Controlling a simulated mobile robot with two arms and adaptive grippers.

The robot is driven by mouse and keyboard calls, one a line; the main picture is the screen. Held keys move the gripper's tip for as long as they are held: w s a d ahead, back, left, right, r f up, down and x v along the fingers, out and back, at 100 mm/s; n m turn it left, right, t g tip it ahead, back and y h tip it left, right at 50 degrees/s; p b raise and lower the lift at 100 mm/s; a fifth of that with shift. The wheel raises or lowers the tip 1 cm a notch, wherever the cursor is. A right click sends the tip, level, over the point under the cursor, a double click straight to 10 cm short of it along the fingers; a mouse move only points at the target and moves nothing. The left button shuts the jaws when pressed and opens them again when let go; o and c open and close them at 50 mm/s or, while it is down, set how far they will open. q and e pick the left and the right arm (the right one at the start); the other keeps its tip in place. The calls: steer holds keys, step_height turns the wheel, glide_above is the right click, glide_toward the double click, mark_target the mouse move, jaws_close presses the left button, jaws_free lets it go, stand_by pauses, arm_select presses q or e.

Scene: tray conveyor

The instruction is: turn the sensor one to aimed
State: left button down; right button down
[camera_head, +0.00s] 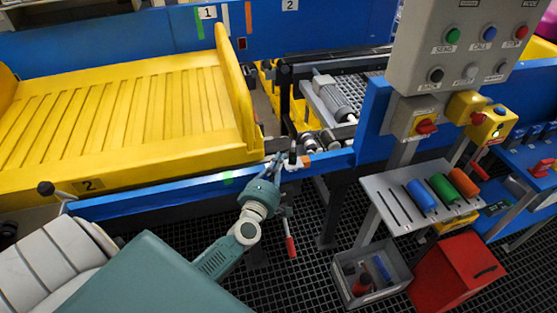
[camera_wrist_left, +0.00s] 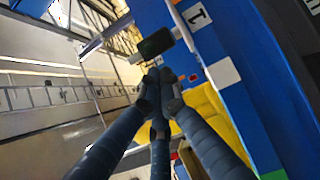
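In the left wrist view, a small dark box (camera_wrist_left: 157,42), which looks like sensor one, sits on a thin grey bracket by a blue beam with a white label 1 (camera_wrist_left: 197,15). In the head view a small black and white upright piece (camera_head: 292,152) stands at the blue front rail, beside my left gripper; it may be the same sensor. My left gripper (camera_wrist_left: 161,82) has its fingertips drawn together just short of the box, with nothing seen between them. It also shows at the rail in the head view (camera_head: 275,161). My right gripper is not in view.
The blue front rail (camera_head: 150,196) runs below a yellow tray (camera_head: 130,115). A red-handled lever (camera_head: 290,246) hangs under the rail. To the right are a button panel (camera_head: 465,45), a shelf with coloured cylinders (camera_head: 385,207), a grey bin (camera_head: 348,291) and a red box (camera_head: 455,272).

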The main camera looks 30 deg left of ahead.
arm_select(q)
steer(key=d+n+y, duration=0.1)
steer(key=d+n+g+y+p, duration=0.1)
steer(key=y+p, duration=0.1)
steer(key=y, duration=0.1)
steer(key=shift+w+d+n+g, duration=0.3)
steer(key=shift+d+n, duration=0.1)
stand_by(0.5)
